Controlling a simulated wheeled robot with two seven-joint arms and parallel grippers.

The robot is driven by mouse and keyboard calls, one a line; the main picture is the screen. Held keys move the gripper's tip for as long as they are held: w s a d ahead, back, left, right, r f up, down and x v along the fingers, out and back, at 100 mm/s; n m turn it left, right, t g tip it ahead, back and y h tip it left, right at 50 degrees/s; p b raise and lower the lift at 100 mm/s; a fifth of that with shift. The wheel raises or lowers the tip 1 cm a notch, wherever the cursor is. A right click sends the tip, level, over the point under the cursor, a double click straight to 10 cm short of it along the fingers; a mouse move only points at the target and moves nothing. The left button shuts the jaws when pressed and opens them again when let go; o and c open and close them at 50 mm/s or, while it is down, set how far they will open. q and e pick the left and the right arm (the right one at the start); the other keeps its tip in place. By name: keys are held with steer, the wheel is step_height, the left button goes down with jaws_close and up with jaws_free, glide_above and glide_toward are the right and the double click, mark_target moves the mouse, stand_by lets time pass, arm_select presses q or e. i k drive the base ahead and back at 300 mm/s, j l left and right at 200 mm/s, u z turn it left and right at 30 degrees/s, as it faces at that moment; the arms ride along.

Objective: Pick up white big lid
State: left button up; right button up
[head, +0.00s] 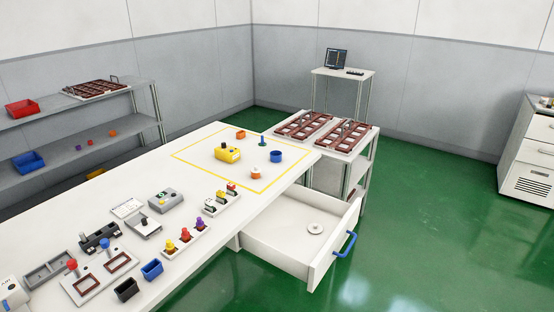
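A flat, round white disc (315,228) with a small mark at its centre lies on the floor of the open drawer (278,241). It looks like the white big lid, though it is small in this view. The drawer is pulled out from under the white table (130,190) and has a blue handle (345,244). Nothing covers the disc. Neither of my grippers shows in the head view.
Inside a yellow outline on the table stand a yellow box (227,154), a blue cup (276,156) and a small orange and white piece (256,173). A cart with dark red trays (325,130) stands behind the drawer. Green floor (430,240) is clear to the right.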

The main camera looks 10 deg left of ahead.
mark_target(315, 227)
steer(key=i+l, duration=0.15)
steer(key=i, duration=0.4)
steer(key=i+l, duration=0.2)
steer(key=i, duration=0.3)
